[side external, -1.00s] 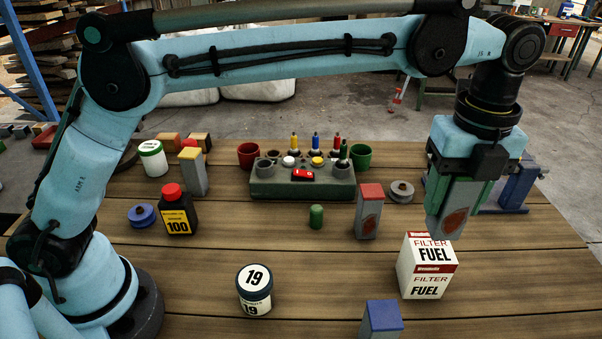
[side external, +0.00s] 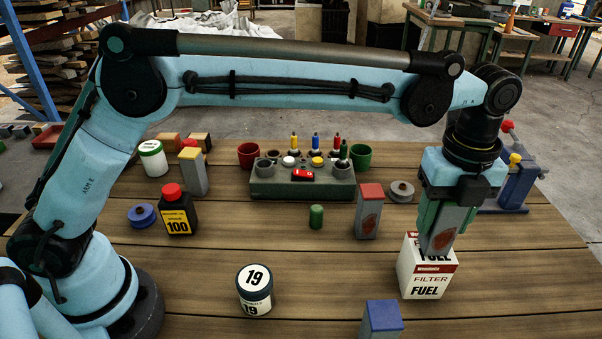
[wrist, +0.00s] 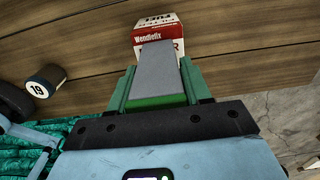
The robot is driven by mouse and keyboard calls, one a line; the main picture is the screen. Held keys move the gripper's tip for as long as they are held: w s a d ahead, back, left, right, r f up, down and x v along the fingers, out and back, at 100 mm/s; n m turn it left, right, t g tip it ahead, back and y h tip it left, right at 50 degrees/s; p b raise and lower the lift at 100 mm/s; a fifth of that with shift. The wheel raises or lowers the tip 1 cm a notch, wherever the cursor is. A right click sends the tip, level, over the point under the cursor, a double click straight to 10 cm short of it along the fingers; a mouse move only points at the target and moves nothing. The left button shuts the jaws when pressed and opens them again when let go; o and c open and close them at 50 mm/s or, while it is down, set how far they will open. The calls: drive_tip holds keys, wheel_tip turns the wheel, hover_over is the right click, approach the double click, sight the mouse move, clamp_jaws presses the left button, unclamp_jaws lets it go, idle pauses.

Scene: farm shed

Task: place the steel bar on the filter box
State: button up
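The steel bar (side external: 438,236) is a grey upright block with a rusty red patch on its side. It also shows in the wrist view (wrist: 159,72), with a green end near my palm. My gripper (side external: 446,215) is shut on it, a green finger on each side. The filter box (side external: 427,278) is white and red, lettered FILTER FUEL, and stands on the table under the bar; it shows beyond the bar in the wrist view (wrist: 158,27). The bar's lower end overlaps the box's top in the side view. I cannot tell whether they touch.
Similar blocks with red (side external: 369,212), blue (side external: 381,319) and yellow (side external: 193,172) tops stand on the table (side external: 330,270). A grey spool (side external: 401,191), green cylinder (side external: 316,216), white 19 tin (side external: 254,289) and tool holder (side external: 302,184) are left of the box. A blue vise (side external: 517,186) stands behind right.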

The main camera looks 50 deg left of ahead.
drive_tip(key=o, duration=0.5)
drive_tip(key=shift+c, duration=0.2)
drive_tip(key=shift+r, duration=0.15)
wheel_tip(320, 180, up, 10)
drive_tip(key=shift+f, duration=0.1)
drive_tip(key=shift+w+r, duration=0.1)
drive_tip(key=shift+r, duration=0.9)
drive_tip(key=shift+r, duration=0.1)
